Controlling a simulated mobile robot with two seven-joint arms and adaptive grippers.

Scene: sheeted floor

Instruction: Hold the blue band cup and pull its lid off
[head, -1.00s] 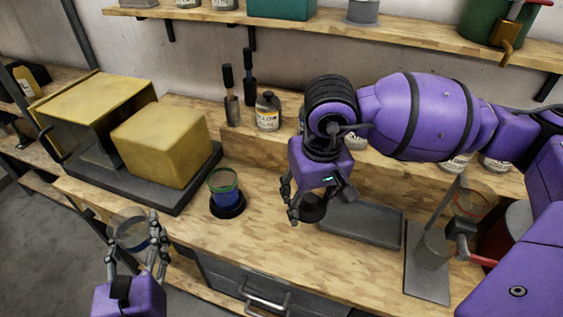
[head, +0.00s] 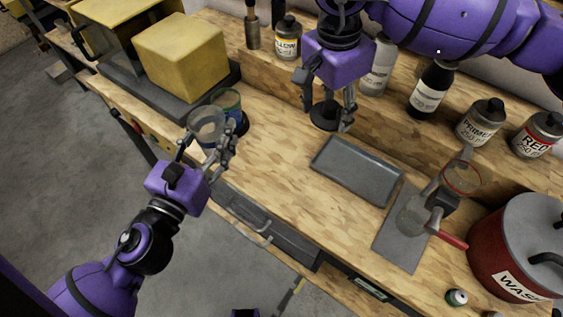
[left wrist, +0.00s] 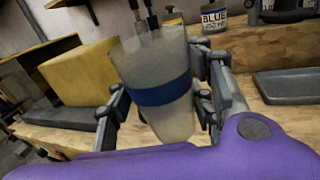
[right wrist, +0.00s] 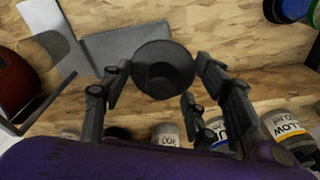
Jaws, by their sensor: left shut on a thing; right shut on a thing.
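The blue band cup (left wrist: 162,88) is a frosted, see-through tumbler with a blue band around its middle. My left gripper (head: 207,148) is shut on it. In the head view the cup (head: 206,124) is held slightly tilted in front of the bench's left part, and its top looks open, with no lid on it. My right gripper (head: 329,98) is shut on a black round lid (head: 324,118) with a raised centre, well to the right of the cup. The right wrist view shows the lid (right wrist: 163,70) between the fingers. Its height over the bench is unclear.
A green-rimmed cup with blue in it (head: 229,104) stands close behind the held cup. A grey tray (head: 357,171) lies right of centre. A yellow block (head: 180,56) is at left, and several bottles and a red pot (head: 520,240) are at right. Bench between cup and tray is clear.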

